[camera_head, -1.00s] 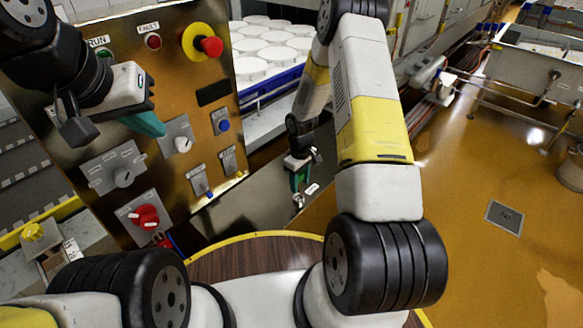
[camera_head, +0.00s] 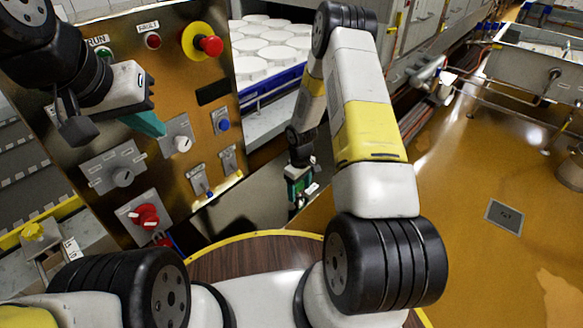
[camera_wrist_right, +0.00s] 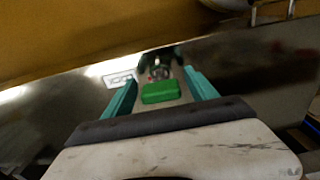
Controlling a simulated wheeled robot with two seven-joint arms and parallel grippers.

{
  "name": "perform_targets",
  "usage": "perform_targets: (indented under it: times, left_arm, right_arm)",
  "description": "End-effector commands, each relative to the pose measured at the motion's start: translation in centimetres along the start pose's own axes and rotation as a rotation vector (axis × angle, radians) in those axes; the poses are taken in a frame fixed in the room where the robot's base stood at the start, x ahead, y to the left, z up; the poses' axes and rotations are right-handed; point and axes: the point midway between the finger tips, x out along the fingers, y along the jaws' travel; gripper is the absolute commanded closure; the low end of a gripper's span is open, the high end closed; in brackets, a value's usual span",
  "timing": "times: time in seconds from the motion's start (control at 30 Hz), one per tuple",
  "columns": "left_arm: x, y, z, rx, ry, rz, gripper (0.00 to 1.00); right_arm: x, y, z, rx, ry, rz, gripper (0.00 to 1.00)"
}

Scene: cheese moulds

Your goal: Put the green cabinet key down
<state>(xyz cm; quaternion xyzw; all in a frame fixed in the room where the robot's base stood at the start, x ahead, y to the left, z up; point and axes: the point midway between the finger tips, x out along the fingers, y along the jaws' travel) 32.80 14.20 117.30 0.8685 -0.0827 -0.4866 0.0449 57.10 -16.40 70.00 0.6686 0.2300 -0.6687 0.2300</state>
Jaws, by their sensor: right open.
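The green cabinet key (camera_wrist_right: 162,92) shows in the right wrist view as a bright green block between the two teal fingers of my right gripper (camera_wrist_right: 160,95). The fingers are apart, with gaps on both sides of the block. A metallic part lies just beyond it, over a grey surface. In the head view my right gripper (camera_head: 298,187) is low beside the control panel, small and partly dark; I cannot clearly pick out the key there. My left gripper (camera_head: 148,122) is in front of the panel, near a grey selector knob; its finger opening is not clear.
The control panel (camera_head: 212,118) carries a red emergency button (camera_head: 211,46), a red rotary switch (camera_head: 146,216) and several small knobs. White moulds (camera_head: 265,52) stand behind it in a blue-edged tray. A white label (camera_wrist_right: 120,77) lies beside the right gripper. Open floor extends at right.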

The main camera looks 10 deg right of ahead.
Motion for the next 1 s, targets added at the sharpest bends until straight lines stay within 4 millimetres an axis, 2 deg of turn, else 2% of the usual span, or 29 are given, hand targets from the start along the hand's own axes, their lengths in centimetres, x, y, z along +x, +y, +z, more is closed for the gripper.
perform_targets:
  times: [0.17, 0.27, 0.6, 0.7, 0.93, 1.0]
  left_arm:
    - [0.0, 0.0, 0.0, 0.0, 0.0, 0.0, 1.0]
    - [0.0, 0.0, 0.0, 0.0, 0.0, 0.0, 1.0]
    - [0.0, 0.0, 0.0, 0.0, 0.0, 0.0, 1.0]
    - [0.0, 0.0, 0.0, 0.0, 0.0, 0.0, 1.0]
    - [0.0, 0.0, 0.0, 0.0, 0.0, 0.0, 1.0]
    - [0.0, 0.0, 0.0, 0.0, 0.0, 0.0, 1.0]
  right_arm:
    - [-0.4, 0.0, 0.0, 0.0, 0.001, 0.0, 0.33]
    - [-1.5, 0.1, 0.0, 0.001, 0.002, 0.002, 0.33]
    - [-8.8, 0.1, -0.1, 0.001, 0.003, 0.003, 0.33]
    - [-10.4, 0.0, 0.0, 0.0, 0.002, 0.001, 0.33]
    - [-12.9, 0.1, 0.0, 0.004, 0.004, 0.004, 0.33]
    - [-14.4, 0.1, 0.0, 0.017, 0.014, 0.013, 0.33]
